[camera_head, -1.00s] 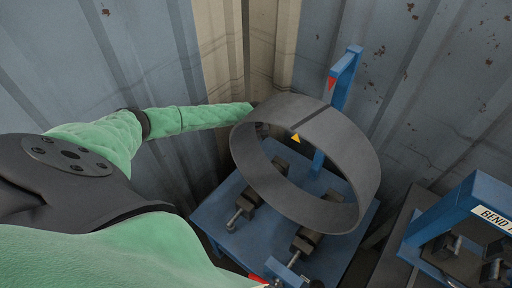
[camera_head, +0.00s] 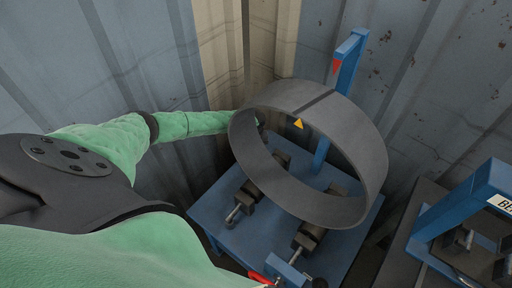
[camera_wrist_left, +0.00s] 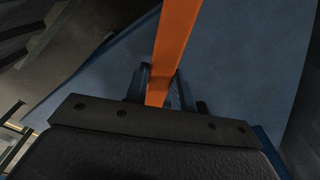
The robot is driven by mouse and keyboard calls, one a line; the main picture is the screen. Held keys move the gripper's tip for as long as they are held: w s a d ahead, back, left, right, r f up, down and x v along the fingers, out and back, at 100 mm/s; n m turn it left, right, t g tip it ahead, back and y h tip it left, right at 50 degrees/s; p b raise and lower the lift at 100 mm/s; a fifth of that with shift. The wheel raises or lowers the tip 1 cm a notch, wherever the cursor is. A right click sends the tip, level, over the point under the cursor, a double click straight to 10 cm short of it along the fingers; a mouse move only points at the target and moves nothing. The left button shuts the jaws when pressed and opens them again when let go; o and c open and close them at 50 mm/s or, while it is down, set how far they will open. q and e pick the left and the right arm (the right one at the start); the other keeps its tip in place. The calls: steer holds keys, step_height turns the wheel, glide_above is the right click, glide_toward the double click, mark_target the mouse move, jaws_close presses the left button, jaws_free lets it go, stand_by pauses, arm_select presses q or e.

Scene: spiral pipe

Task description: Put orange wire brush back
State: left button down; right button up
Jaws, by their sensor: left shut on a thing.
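An orange bar (camera_wrist_left: 176,40), which I take to be the wire brush's handle, runs up through the left wrist view. My left gripper (camera_wrist_left: 158,88) is shut on its lower end. No bristles show. The brush cannot be made out there. My right gripper is not in view.
The ring stands over a blue table (camera_head: 212,212) with dark clamps (camera_head: 245,203). A blue post (camera_head: 346,70) rises behind it. A blue frame (camera_head: 450,215) stands at the right. Corrugated walls close in behind.

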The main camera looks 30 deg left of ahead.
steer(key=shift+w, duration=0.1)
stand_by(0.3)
arm_select(q)
steer(key=c, duration=1.2)
jaws_free()
steer(key=shift+o, duration=0.2)
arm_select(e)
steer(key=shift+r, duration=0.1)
arm_select(q)
steer(key=shift+r, duration=0.3)
steer(key=r+p, duration=0.2)
steer(key=r, duration=0.1)
steer(key=r+p, duration=0.1)
steer(key=r, duration=0.3)
steer(key=shift+w+a+p, duration=0.2)
steer(key=shift+p, duration=0.15)
steer(key=r+p, duration=0.1)
steer(key=r, duration=0.1)
steer(key=r+p, duration=0.1)
steer(key=r, duration=0.1)
steer(key=shift+w+a+r, duration=0.1)
steer(key=shift+w+r, duration=0.1)
steer(key=shift+r, duration=0.1)
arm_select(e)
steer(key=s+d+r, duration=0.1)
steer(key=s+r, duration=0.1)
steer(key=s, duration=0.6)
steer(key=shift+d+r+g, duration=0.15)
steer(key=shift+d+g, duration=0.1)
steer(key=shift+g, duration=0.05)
